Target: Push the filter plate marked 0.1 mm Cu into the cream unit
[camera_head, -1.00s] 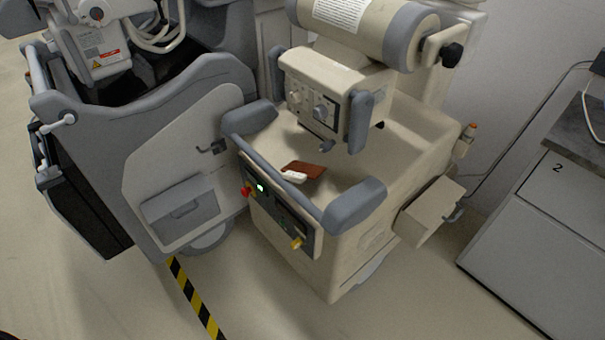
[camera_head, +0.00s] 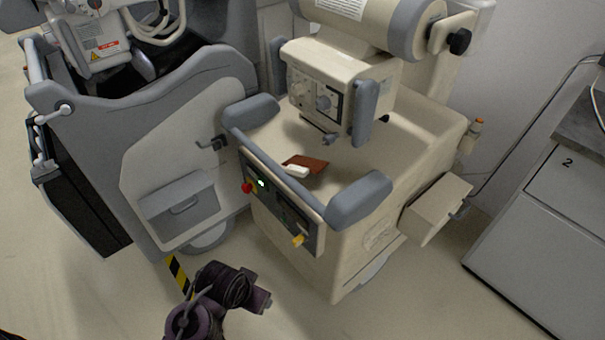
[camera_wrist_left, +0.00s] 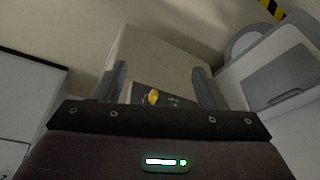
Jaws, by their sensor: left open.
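A red-brown plate (camera_head: 311,164) with a white grip (camera_head: 295,171) at its near left lies in the open tray of the cream unit (camera_head: 400,215). Its marking is too small to read. The unit's box-shaped head (camera_head: 310,85), with knobs and grey handles, hangs above the tray. My left gripper (camera_head: 262,300) is at the bottom of the head view, in front of and below the unit, apart from the plate. In the left wrist view it is open and empty (camera_wrist_left: 159,70), facing the unit's front panel (camera_wrist_left: 165,98). My right gripper is not in view.
The unit's front has a red button (camera_head: 247,188), a yellow knob (camera_head: 298,240) and grey bumpers (camera_head: 358,199). A grey cart (camera_head: 150,130) stands close at left. A grey cabinet marked 2 (camera_head: 545,230) is at right.

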